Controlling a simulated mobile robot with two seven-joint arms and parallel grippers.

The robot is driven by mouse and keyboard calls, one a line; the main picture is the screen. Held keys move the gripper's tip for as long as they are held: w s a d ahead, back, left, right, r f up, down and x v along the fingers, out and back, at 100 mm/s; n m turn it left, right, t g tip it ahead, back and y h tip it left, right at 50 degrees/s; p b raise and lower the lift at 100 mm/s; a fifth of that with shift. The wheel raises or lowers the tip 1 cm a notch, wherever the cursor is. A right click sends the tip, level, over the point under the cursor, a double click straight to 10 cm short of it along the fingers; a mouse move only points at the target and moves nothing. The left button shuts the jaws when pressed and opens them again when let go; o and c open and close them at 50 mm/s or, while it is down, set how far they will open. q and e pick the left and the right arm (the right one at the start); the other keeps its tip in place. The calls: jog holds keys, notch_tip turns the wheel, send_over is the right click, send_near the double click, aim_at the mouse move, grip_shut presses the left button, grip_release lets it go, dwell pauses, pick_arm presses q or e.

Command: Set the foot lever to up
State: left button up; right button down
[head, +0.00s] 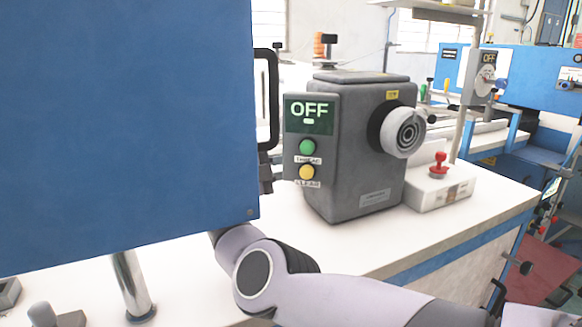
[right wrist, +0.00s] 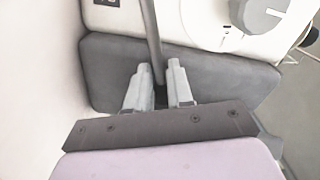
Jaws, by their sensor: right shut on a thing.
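In the right wrist view a dark, slim bar, seemingly the foot lever (right wrist: 150,28), runs from the top edge down between the fingers of my right gripper (right wrist: 158,82). The gripper is shut on it. Whether the lever stands up or down I cannot tell. In the head view my right arm comes in from the lower right and passes behind a big blue panel, which hides the gripper and the lever. My left gripper is in neither view.
The blue panel (head: 120,120) with a black handle (head: 268,100) fills the left. A grey box (head: 340,190) with an OFF display (head: 309,114) and green and yellow buttons stands on the white table (head: 400,240). A white block with a red knob (head: 439,166) is beside it.

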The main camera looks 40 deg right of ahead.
jog(key=shift+s+d+r, duration=0.1)
jog(key=shift+s+r, duration=0.05)
jog(key=shift+r, duration=0.15)
jog(key=c, duration=0.9)
grip_release()
jog(key=shift+s+r, duration=0.15)
jog(key=shift+f, duration=0.2)
